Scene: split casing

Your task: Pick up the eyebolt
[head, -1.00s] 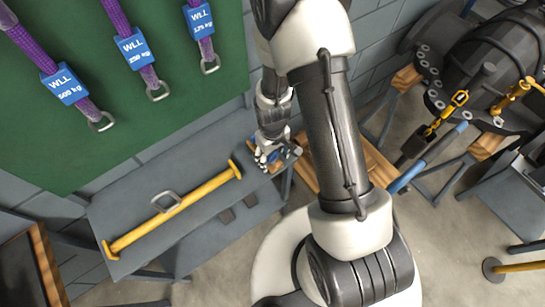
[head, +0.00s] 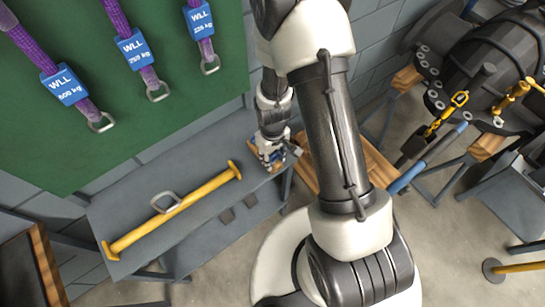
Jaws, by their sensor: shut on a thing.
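A yellow bar (head: 178,208) with flanged ends and a grey shackle (head: 167,202) lie on the grey bench (head: 130,195). Purple slings with blue tags (head: 134,48) hang on the green board (head: 105,120). A dark casing (head: 500,60) stands at the right.

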